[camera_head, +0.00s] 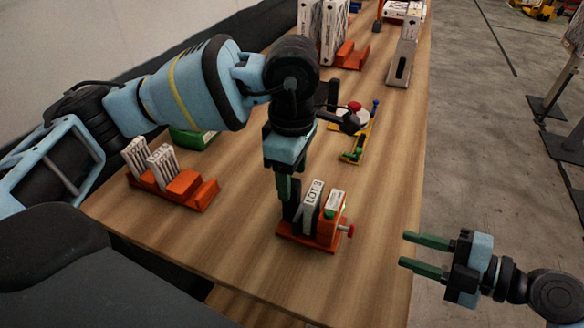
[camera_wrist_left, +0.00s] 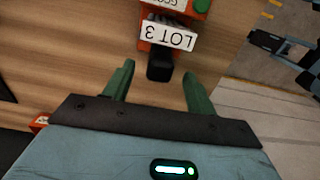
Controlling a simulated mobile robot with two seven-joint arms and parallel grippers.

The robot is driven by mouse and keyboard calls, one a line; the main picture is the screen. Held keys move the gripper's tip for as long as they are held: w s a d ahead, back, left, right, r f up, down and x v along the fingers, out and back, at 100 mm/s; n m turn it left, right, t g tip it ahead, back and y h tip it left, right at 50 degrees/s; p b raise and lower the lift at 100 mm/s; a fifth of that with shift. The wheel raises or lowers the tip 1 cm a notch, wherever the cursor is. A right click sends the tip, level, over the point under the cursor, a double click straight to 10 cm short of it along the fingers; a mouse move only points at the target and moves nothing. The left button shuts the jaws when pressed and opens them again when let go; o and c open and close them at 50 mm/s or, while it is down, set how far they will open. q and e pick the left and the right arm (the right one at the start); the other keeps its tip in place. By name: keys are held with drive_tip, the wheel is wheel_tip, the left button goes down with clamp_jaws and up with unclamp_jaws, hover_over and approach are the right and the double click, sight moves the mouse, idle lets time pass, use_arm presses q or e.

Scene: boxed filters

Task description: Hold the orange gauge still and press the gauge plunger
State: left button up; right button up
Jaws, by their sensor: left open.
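The orange gauge (camera_head: 328,228) stands on an orange base near the table's front right. A white LOT 3 label (camera_head: 313,193) and a green button (camera_head: 329,214) show on it, and the red plunger knob (camera_head: 350,231) sticks out to the right. My left gripper (camera_head: 284,198) points down just left of the gauge. In the left wrist view its open fingers (camera_wrist_left: 158,80) point towards a black block (camera_wrist_left: 160,65) at the LOT 3 end (camera_wrist_left: 167,36), with nothing gripped. My right gripper (camera_head: 404,249) is open and empty, right of the plunger and apart from it.
An orange rack (camera_head: 172,190) with white filters stands on the left of the wooden table (camera_head: 240,245). A yellow fixture (camera_head: 357,147) and a red button on a white disc (camera_head: 353,107) lie behind the gauge. Boxes and a metal stand are at the back. Table around the gauge's front is clear.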

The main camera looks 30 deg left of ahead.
sight(292, 199)
use_arm(q)
drive_tip(key=shift+f, duration=3.55)
drive_tip(key=shift+c, duration=0.2)
clamp_jaws()
use_arm(e)
clamp_jaws()
